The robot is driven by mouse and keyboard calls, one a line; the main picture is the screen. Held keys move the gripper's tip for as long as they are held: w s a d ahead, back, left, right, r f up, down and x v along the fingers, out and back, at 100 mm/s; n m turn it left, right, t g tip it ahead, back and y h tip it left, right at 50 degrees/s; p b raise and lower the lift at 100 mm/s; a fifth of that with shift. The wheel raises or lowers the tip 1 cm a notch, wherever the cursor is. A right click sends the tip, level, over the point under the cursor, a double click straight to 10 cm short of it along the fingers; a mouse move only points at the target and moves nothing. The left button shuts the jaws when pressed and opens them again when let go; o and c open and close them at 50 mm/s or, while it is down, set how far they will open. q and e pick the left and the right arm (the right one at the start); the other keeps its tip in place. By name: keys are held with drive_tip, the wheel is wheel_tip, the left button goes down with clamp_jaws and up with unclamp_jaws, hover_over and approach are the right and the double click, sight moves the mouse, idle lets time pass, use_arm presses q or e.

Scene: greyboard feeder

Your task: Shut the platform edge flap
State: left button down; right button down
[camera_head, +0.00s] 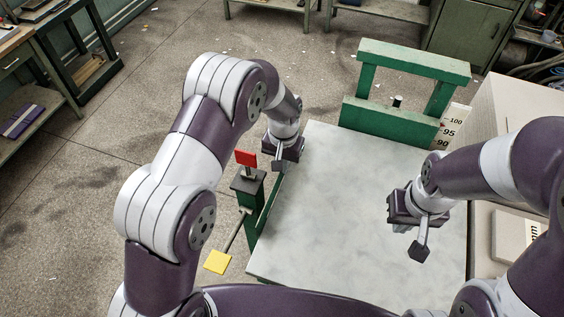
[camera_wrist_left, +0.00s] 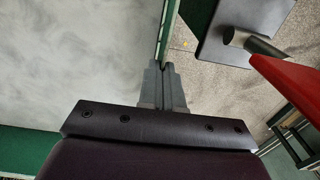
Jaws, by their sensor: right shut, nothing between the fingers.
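The platform (camera_head: 350,205) has a pale grey top and also fills the left of the left wrist view (camera_wrist_left: 70,75). A narrow green strip, which seems to be the edge flap (camera_head: 267,206), runs along its left side. In the left wrist view the flap (camera_wrist_left: 163,35) shows as a thin strip, nearly edge-on. My left gripper (camera_head: 280,165) is at this edge, fingers close together (camera_wrist_left: 160,68) where the strip ends. I cannot tell whether they grip it or only touch it. My right gripper (camera_head: 420,251) is shut and empty above the platform's right part.
A dark post with a red handle (camera_head: 246,158) stands beside the left edge, close to my left gripper; the handle also shows in the left wrist view (camera_wrist_left: 290,72). A green frame (camera_head: 412,63) rises at the back.

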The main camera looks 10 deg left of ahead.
use_arm(q)
drive_tip(key=c, duration=1.3)
unclamp_jaws()
wheel_tip(320, 180, up, 13)
drive_tip(key=shift+d+f, duration=0.15)
drive_tip(key=shift+f, duration=0.05)
drive_tip(key=shift+b, duration=0.3)
